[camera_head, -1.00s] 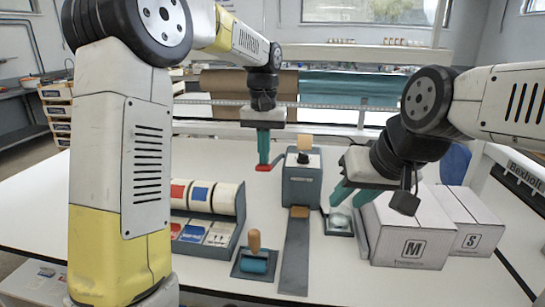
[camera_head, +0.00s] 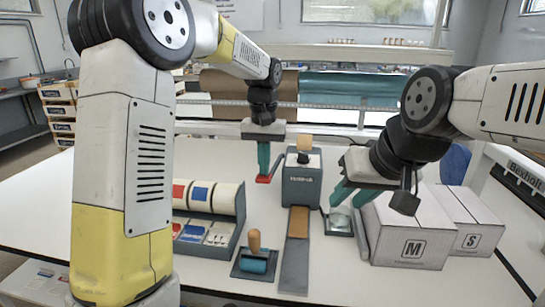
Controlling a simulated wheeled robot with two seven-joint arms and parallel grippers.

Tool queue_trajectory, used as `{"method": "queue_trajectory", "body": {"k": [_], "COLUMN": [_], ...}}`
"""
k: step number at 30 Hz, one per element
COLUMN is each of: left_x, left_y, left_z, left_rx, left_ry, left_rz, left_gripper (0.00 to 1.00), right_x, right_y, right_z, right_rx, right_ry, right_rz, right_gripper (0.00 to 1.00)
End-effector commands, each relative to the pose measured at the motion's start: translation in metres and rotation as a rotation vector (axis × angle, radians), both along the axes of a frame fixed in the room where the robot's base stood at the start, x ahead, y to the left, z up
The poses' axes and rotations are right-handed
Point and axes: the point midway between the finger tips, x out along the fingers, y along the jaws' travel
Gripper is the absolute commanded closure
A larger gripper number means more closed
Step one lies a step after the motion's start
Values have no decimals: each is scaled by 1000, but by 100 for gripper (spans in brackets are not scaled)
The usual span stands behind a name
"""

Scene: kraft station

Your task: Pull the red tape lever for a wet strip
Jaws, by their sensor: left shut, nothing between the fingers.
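The grey tape dispenser (camera_head: 301,187) stands mid-table, with a wooden knob on top. Its red tape lever (camera_head: 263,179) sticks out on the left side. My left gripper (camera_head: 264,172) is shut, pointing down, with its fingertips at the lever; I cannot tell whether they touch it. A brown tape strip (camera_head: 299,221) lies out of the dispenser's front on the dark grey runway (camera_head: 295,265). My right gripper (camera_head: 353,198) has its two teal fingers apart and empty, above a small dark tray with a pale pad (camera_head: 339,221).
Boxes marked M (camera_head: 411,247) and S (camera_head: 470,240) stand at the right. A label rack (camera_head: 238,230) and a blue roller with a wooden handle (camera_head: 254,262) are left of the runway. White table (camera_head: 45,205) is clear at far left.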

Motion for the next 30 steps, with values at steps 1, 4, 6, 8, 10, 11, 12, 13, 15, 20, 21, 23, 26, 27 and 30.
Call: {"method": "queue_trajectory", "body": {"k": [1, 4, 6, 8, 10, 11, 12, 13, 15, 20, 21, 23, 26, 27, 30], "left_x": [0, 0, 0, 0, 0, 0, 0, 0, 0, 0, 0, 0, 0, 0, 0], "left_y": [0, 0, 0, 0, 0, 0, 0, 0, 0, 0, 0, 0, 0, 0, 0], "left_z": [-4, -10, -14, -17, -19, -20, -20, -21, -21, -21, -21, -21, -20, -20, -15], "left_rx": [1, 1, 1, 1, 0, 0, 0, 1, 1, 1, 1, 1, 1, 1, 0], "left_ry": [2, 1, 1, 1, 0, 0, 0, 1, 1, 1, 1, 1, 1, 1, -1], "left_rz": [0, 0, 0, 0, 0, 0, 0, 0, 0, 0, 0, 0, 0, 0, 0], "left_gripper": [100, 100, 100, 100, 100, 100, 100, 100, 100, 100, 100, 100, 100, 100, 100], "right_x": [0, 0, 0, 0, 0, 0, 0, 0, 0, 0, 0, 0, 0, 0, 0], "right_y": [0, 0, 0, 0, 0, 0, 0, 0, 0, 0, 0, 0, 0, 0, 0], "right_z": [0, 0, 0, 0, 0, 0, 0, 0, 0, 0, 0, 0, 0, 0, 0], "right_rx": [0, 0, 0, 0, 0, 0, 0, 0, 0, 0, 0, 0, 0, 0, 0], "right_ry": [0, 0, 0, 0, 0, 0, 0, 0, 0, 0, 0, 0, 0, 0, 0], "right_rz": [0, 0, 0, 0, 0, 0, 0, 0, 0, 0, 0, 0, 0, 0, 0], "right_gripper": [67, 67, 67, 67, 67, 67, 67, 67, 67, 67, 67, 67, 67, 67, 67]}}
